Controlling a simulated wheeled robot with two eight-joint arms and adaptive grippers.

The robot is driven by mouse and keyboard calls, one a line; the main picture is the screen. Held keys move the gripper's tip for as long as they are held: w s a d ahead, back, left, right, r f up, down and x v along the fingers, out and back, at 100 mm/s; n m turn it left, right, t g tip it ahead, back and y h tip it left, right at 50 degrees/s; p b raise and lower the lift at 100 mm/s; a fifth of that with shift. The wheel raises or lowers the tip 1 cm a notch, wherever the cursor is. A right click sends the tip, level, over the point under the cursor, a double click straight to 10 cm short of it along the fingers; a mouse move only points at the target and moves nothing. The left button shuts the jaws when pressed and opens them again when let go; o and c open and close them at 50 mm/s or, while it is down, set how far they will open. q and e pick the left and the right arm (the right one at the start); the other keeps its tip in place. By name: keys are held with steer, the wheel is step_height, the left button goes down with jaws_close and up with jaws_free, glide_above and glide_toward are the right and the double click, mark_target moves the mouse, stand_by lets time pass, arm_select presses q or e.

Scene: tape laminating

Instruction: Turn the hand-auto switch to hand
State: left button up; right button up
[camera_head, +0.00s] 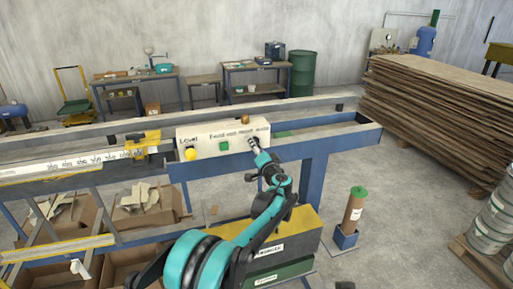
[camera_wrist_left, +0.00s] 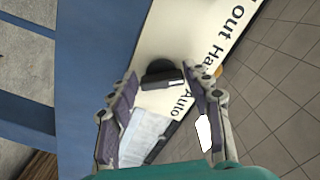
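The cream control panel (camera_head: 208,139) stands on the blue frame. In the left wrist view, the black hand-auto switch knob (camera_wrist_left: 160,72) sticks out of the panel (camera_wrist_left: 180,40), with a pale mark at its right end. The words "Out", "Hand" and "Auto" are printed beside it. My left gripper (camera_head: 255,143) is at the panel's right end and hides the switch in the head view. In the wrist view the left gripper (camera_wrist_left: 161,84) is open, with one finger on each side of the knob; I cannot tell if they touch it. My right gripper is not in view.
A yellow button (camera_head: 190,154) and a green button (camera_head: 224,146) sit left of my gripper on the panel. Blue frame rails (camera_head: 335,133) run along both sides. A board stack (camera_head: 435,105) stands at the right, and cardboard boxes (camera_head: 140,215) lie below left.

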arm_select(q)
steer(key=shift+o, duration=0.7)
steer(key=v, duration=1.2)
